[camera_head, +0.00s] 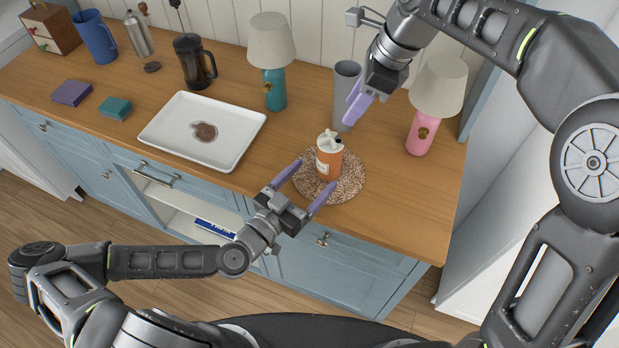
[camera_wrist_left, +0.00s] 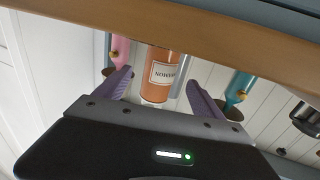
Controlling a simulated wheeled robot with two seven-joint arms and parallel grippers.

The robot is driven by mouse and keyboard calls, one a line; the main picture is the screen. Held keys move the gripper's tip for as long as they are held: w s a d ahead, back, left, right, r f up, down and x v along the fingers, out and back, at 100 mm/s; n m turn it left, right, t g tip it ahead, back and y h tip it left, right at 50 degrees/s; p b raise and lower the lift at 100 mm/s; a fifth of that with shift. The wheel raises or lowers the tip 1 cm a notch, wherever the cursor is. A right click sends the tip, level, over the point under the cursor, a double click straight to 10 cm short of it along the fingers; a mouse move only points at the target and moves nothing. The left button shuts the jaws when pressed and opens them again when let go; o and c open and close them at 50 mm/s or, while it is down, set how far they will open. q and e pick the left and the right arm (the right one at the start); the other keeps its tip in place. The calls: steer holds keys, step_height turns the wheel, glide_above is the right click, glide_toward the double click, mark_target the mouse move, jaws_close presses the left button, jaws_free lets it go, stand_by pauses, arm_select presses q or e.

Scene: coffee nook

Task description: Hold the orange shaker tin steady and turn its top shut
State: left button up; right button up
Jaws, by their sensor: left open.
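The orange shaker tin (camera_head: 328,163) stands upright on a round speckled mat (camera_head: 349,187) near the counter's front edge. Its white top (camera_head: 329,141) is on it. The left wrist view shows the tin (camera_wrist_left: 158,84) upside down in the picture, with a pale label. My left gripper (camera_head: 315,176) is open at the front of the tin, one finger towards each side. The tin appears between the fingertips, and I see no contact. My right gripper (camera_head: 354,107) hangs above and behind the tin, to its right, apart from it. Whether its purple fingers are parted is unclear.
A tall grey cup (camera_head: 345,78) stands behind the tin, close to my right gripper in the picture. A teal lamp (camera_head: 274,88) and a pink lamp (camera_head: 421,130) flank it. A white tray (camera_head: 165,133) lies left. Bare counter lies between tray and mat.

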mark_target(330, 158)
arm_select(q)
steer(key=shift+w, duration=0.1)
steer(key=x, duration=0.7)
steer(key=shift+w+d, duration=0.25)
steer(key=shift+c, duration=0.3)
